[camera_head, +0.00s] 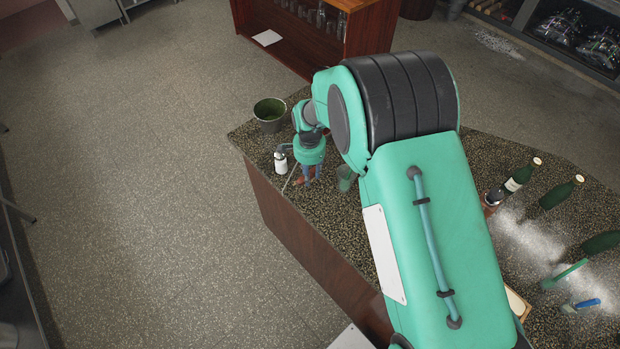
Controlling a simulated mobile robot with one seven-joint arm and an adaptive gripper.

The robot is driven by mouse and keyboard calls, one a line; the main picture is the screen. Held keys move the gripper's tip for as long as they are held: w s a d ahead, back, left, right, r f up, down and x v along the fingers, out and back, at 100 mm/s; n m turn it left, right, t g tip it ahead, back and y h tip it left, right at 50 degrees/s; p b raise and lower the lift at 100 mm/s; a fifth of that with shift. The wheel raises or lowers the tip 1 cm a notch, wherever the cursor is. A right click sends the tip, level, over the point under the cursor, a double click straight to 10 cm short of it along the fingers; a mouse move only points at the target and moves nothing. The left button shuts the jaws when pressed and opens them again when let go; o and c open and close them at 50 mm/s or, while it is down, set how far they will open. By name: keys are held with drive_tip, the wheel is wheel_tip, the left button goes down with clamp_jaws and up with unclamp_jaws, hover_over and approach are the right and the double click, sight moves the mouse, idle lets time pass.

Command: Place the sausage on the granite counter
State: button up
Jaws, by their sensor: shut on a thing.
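The granite counter (330,228) is dark and speckled, with brown wooden sides, and runs from the middle of the view to the right. My gripper (309,180) is over its left end, pointing down. It is shut on a small reddish-brown thing that looks like the sausage (301,181). Most of the sausage is hidden by the fingers. I cannot tell whether the sausage touches the counter or is held just above it.
A dark green bucket (270,112) and a white bottle (281,162) stand left of my gripper. A clear glass (346,178) is close on its right. Green bottles (517,179) and a green-handled tool (565,273) are at the right. My arm hides the counter's middle.

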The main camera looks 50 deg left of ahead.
drive_tip(key=shift+f, duration=1.4)
drive_tip(key=shift+f, duration=0.25)
drive_tip(key=o, duration=1.2)
drive_tip(key=shift+c, duration=0.2)
drive_tip(key=shift+r, duration=0.15)
wheel_tip(320, 180, up, 12)
drive_tip(key=shift+r+b, duration=0.1)
drive_tip(key=shift+b, duration=0.25)
